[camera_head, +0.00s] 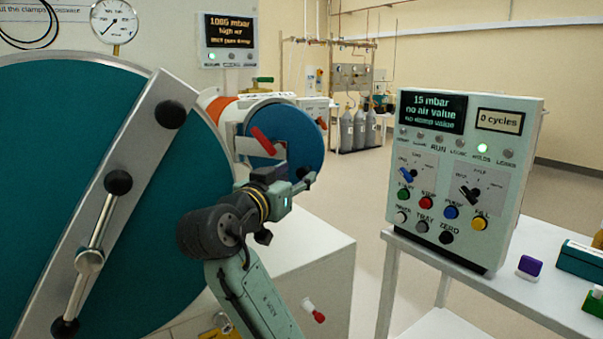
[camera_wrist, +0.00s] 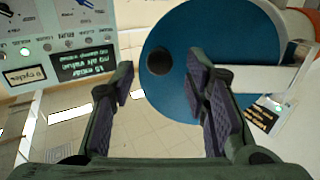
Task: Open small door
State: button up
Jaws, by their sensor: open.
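The small door is a round blue disc (camera_head: 300,135) at the end of a white and orange port. A red lever (camera_head: 263,142) shows at its left side. In the wrist view the small door (camera_wrist: 180,35) fills the upper middle, with a round black knob (camera_wrist: 159,61) on its face. My gripper (camera_head: 304,181) is just below and in front of the door in the head view. In the wrist view its two fingers (camera_wrist: 160,92) are open and empty, apart from the knob, which appears beyond and between them. I cannot tell the exact gap.
A large teal door (camera_head: 150,230) with a metal bar and black knobs fills the left. A control panel (camera_head: 463,180) stands on a white table at right, with a purple block (camera_head: 529,266) nearby. A white cabinet (camera_head: 320,270) is below my gripper. Open floor lies beyond.

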jog(key=v, duration=0.8)
jog(key=shift+d, duration=0.1)
jog(key=shift+c, duration=0.4)
